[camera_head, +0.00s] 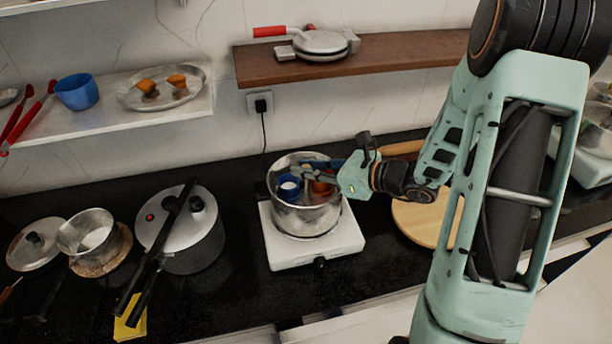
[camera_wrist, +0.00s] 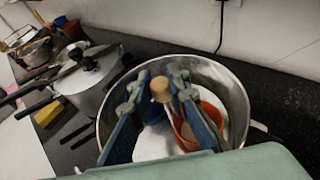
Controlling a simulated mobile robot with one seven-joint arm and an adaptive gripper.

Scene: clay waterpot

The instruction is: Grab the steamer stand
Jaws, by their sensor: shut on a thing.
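A steel pot (camera_head: 308,221) stands on a white hot plate. The pot also shows in the wrist view (camera_wrist: 238,100). Inside it are a blue cup with white contents (camera_head: 289,187) and an orange cup (camera_wrist: 205,126). A tan knob (camera_wrist: 160,91), which looks like the top of the steamer stand, sits between my fingers in the wrist view. My gripper (camera_head: 306,170) reaches into the pot mouth from the right and is shut on this knob. The rest of the stand is hidden by the fingers, cups and pot wall.
The white hot plate (camera_head: 317,252) is under the pot. A pressure cooker (camera_head: 192,236) with a long black handle stands to the left. A round wooden board (camera_head: 421,222) lies to the right. A wooden shelf (camera_head: 390,58) hangs above. Dark counter shows in front of the pot.

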